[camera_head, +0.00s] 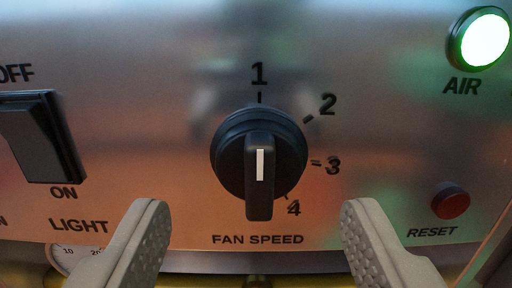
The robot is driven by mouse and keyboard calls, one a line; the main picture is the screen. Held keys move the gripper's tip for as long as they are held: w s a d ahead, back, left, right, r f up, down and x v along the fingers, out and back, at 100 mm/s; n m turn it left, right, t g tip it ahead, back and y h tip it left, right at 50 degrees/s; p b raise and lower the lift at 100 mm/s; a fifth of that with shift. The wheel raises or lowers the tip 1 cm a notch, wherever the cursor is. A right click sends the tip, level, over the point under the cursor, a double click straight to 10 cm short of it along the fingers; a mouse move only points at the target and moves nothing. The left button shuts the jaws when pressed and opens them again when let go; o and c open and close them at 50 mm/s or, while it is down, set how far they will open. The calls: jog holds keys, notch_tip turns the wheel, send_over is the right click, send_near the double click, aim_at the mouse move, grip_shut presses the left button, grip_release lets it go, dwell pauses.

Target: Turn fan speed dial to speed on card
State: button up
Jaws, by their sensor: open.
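The fan speed dial (232,160) is a round black knob with a raised bar grip on a metal panel, in the middle of the view. A white line on the grip stands vertical, in line with the tick and number 1 above it. The numbers 2, 3 and 4 run clockwise down the right side. My gripper (255,210) is open and empty. Its two grey fingers stand low on either side of the dial, well apart from the grip. No speed card shows in this view.
A black light switch (42,138) sits at the left. A lit green-white AIR lamp (485,40) is at the upper right, and a red RESET button (450,201) is at the lower right, near the right finger. Part of a round gauge (66,257) shows at the lower left.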

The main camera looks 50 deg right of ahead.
aim_at(259, 171)
jog(key=shift+x, duration=1.4)
jog(key=c, duration=1)
jog(key=shift+d, duration=0.1)
